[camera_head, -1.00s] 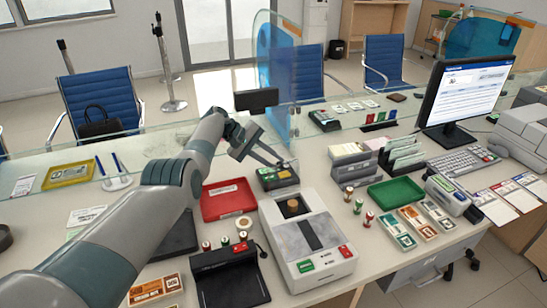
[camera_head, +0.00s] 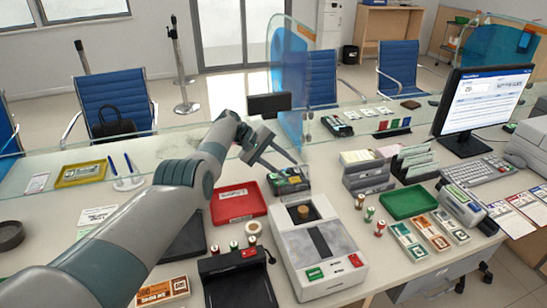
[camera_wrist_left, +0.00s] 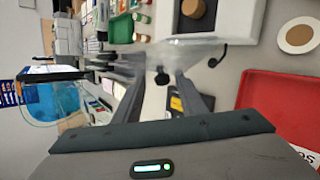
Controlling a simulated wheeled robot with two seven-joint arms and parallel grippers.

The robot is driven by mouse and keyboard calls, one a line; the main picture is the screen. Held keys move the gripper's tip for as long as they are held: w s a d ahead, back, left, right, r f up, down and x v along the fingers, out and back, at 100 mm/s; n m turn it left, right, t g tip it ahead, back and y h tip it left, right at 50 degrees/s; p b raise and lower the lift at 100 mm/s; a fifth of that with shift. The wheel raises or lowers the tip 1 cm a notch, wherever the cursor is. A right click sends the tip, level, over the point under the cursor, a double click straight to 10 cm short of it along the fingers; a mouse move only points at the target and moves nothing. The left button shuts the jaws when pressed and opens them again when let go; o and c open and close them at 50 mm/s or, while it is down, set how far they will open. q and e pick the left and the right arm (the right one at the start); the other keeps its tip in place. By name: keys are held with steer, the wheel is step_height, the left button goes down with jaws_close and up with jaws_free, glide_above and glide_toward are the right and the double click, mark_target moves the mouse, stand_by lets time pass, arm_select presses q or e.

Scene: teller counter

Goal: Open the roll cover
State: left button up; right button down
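A white counter-top machine (camera_head: 345,262) with a dark middle strip, a round brown knob and green and red labels stands right of my left arm. No part is clearly readable as the roll cover. My left gripper (camera_head: 288,166) is over the counter behind this machine, above a small dark device (camera_head: 289,181), with its fingers apart. In the left wrist view, a pale translucent piece (camera_wrist_left: 190,47) with a dark round knob (camera_wrist_left: 162,78) shows beyond the finger tips, near the machine (camera_wrist_left: 238,20). I cannot tell whether the fingers touch it. My right gripper is out of view.
A red tray (camera_head: 238,202) lies left of the machine, with coin rolls and a black device (camera_head: 238,282) in front. A green tray (camera_head: 408,203), card holders (camera_head: 366,172) and a monitor (camera_head: 483,100) are to the right. A glass panel (camera_head: 290,80) stands behind the gripper.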

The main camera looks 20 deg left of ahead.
arm_select(q)
steer(key=b+v, duration=0.2)
steer(key=v, duration=1.5)
